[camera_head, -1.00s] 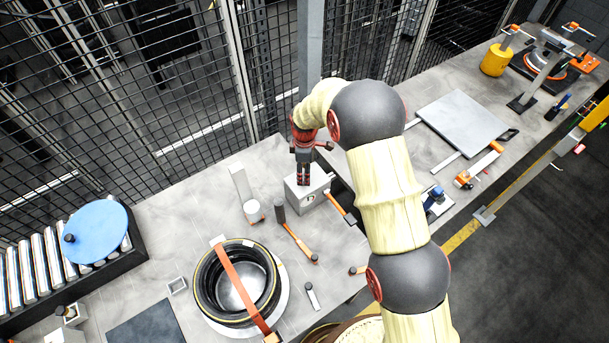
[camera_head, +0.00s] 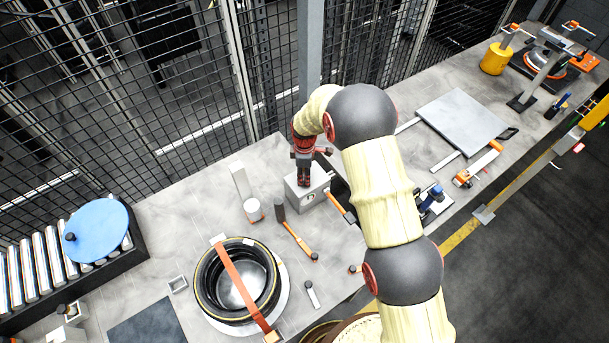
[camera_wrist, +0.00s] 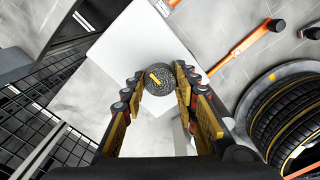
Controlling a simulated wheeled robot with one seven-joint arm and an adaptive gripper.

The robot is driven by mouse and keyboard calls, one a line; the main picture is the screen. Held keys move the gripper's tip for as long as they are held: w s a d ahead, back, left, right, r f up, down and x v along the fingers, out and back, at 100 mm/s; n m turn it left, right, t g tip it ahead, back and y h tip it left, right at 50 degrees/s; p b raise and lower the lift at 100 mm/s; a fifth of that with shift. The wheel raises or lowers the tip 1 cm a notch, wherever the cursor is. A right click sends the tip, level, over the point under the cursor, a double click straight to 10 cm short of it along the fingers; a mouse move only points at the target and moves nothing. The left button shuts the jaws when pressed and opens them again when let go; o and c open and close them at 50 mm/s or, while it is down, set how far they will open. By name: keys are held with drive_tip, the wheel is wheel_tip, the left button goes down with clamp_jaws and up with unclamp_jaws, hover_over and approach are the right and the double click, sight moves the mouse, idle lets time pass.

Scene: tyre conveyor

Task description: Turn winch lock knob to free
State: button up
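The winch lock knob (camera_wrist: 160,79) is a dark, ridged round knob with a yellow mark across its top, seen from above in the wrist view. It sits on a pale grey box (camera_wrist: 132,60), which in the head view is the small winch box (camera_head: 308,196) on the bench. My gripper (camera_wrist: 160,82) points down over the knob, with one finger on each side of it. The fingers are apart, and a narrow gap seems to show beside the knob. In the head view my gripper (camera_head: 304,180) is just above the box and hides the knob.
An orange-handled hammer (camera_head: 298,238) lies in front of the box. A tyre (camera_head: 205,290) with an orange strap is at front left. A white cup (camera_head: 253,210) and an upright plate (camera_head: 239,182) stand left of the box. Wire mesh fencing (camera_head: 170,110) runs behind the bench.

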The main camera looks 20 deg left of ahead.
drive_tip(key=c, duration=0.5)
drive_tip(key=shift+c, duration=0.2)
drive_tip(key=m+b, duration=0.3)
drive_tip(key=shift+f+m, duration=0.1)
drive_tip(key=shift+m, duration=0.3)
drive_tip(key=m+b, duration=0.2)
drive_tip(key=m, duration=0.2)
drive_tip(key=shift+w+m, duration=0.1)
drive_tip(key=shift+m, duration=0.2)
drive_tip(key=m+b, duration=0.2)
drive_tip(key=m, duration=0.3)
drive_tip(key=shift+m+b, duration=0.65)
drive_tip(key=shift+m, duration=1.65)
drive_tip(key=o, duration=1.2)
drive_tip(key=shift+c, duration=0.2)
